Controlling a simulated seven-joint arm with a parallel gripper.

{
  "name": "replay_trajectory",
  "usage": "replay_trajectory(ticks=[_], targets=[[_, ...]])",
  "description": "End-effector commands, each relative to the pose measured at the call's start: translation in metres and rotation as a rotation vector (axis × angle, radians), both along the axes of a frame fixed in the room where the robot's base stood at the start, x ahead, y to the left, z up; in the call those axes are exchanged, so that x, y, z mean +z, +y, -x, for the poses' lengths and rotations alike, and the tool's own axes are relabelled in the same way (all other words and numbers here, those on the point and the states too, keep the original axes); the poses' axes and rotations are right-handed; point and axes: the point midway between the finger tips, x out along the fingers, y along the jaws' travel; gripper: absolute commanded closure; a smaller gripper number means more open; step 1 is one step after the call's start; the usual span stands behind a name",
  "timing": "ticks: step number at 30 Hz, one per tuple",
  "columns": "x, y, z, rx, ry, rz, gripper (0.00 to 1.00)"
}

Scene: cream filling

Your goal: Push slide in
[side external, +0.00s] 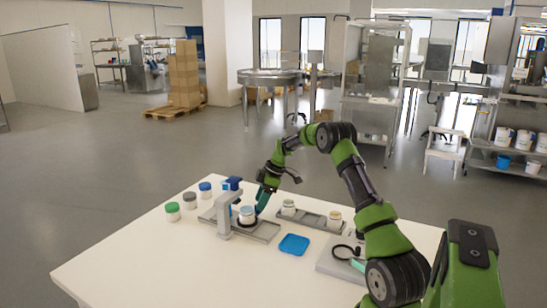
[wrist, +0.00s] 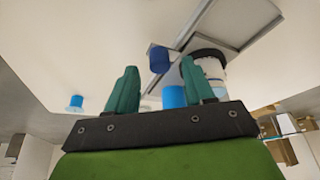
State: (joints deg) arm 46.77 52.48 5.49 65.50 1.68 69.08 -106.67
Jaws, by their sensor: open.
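The slide is part of the grey metal filling station on the white table; its flat metal track (side external: 266,233) runs under the grey dispenser post (side external: 223,214). A jar with a white and blue body (side external: 247,211) sits in a dark ring on the track, beside the post. In the wrist view the jar (wrist: 214,73) and its black ring (wrist: 208,54) are just beyond the right finger. My gripper (side external: 262,205) is low, close behind the jar. In the wrist view my gripper (wrist: 160,88) has its teal fingers apart, with a light blue piece (wrist: 174,97) visible between them. Contact cannot be told.
Several lidded jars (side external: 190,200) stand at the table's left rear. The front left of the table (side external: 140,265) is clear.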

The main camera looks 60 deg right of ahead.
Motion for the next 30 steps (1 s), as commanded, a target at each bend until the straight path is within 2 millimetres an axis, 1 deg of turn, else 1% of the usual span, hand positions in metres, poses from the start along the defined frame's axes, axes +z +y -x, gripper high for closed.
replay_trajectory(ticks=[1, 3, 6, 14, 15, 25, 30], targets=[[-0.006, 0.002, -0.002, 0.0, 0.001, -0.001, 0.47], [-0.011, 0.003, -0.004, 0.0, 0.0, 0.0, 0.47], [-0.016, 0.004, -0.006, -0.001, -0.001, -0.001, 0.47], [-0.017, 0.004, -0.006, -0.001, 0.0, 0.0, 0.47], [-0.017, 0.004, -0.006, -0.001, 0.0, 0.0, 0.49], [-0.017, 0.004, -0.006, 0.0, -0.001, 0.001, 1.0], [-0.016, 0.004, -0.006, 0.0, -0.001, 0.001, 1.0]])
